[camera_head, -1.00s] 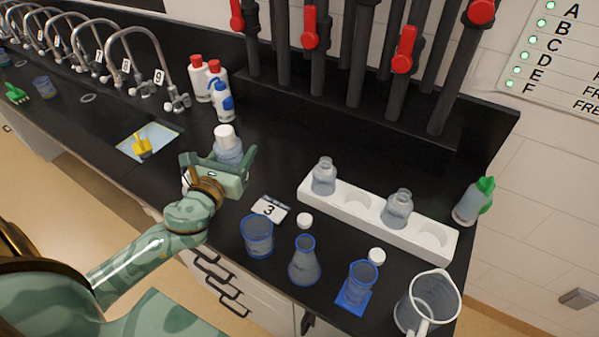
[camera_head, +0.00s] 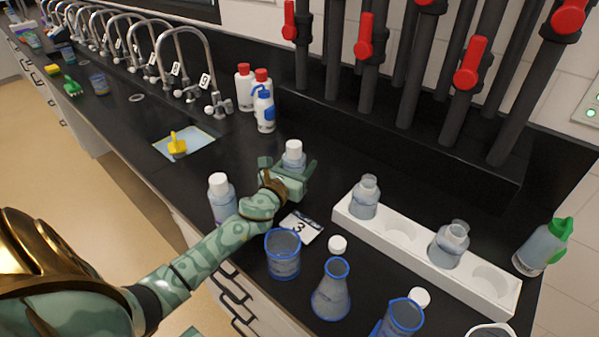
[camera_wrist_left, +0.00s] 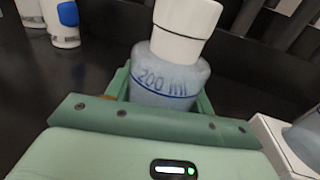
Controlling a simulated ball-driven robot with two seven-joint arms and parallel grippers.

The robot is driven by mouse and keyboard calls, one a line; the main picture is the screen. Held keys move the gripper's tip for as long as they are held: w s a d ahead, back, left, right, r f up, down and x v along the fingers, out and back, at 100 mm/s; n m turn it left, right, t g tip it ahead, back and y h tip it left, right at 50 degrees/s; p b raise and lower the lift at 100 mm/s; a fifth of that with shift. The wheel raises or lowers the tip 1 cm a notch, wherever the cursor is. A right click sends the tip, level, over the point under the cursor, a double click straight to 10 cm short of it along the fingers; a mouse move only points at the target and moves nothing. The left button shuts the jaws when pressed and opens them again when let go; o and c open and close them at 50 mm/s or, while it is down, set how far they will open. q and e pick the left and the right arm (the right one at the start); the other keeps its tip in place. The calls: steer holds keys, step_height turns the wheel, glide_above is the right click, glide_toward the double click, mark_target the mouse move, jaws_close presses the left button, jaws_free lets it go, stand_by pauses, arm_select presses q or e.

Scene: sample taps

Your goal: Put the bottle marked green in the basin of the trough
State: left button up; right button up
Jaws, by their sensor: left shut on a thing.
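My left gripper (camera_head: 290,172) is shut on a clear, white-capped bottle (camera_head: 293,157), upright over the black bench. In the left wrist view this bottle (camera_wrist_left: 165,82) carries blue "200 ml" lettering; no green mark shows on its visible side. A second white-capped bottle (camera_head: 223,205) stands left of my left arm. A bottle with a green top (camera_head: 545,247) stands at the far right, beyond the white rack.
A white rack (camera_head: 390,257) with two uncapped bottles lies to the right. A card marked 3 (camera_head: 302,227), a blue-rimmed beaker (camera_head: 283,254) and a flask (camera_head: 332,290) stand near the front edge.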

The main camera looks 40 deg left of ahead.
arm_select(q)
steer(key=shift+f, duration=0.35)
steer(key=o, duration=0.8)
steer(key=shift+f, duration=0.1)
steer(key=o, duration=0.3)
steer(key=shift+o, duration=0.2)
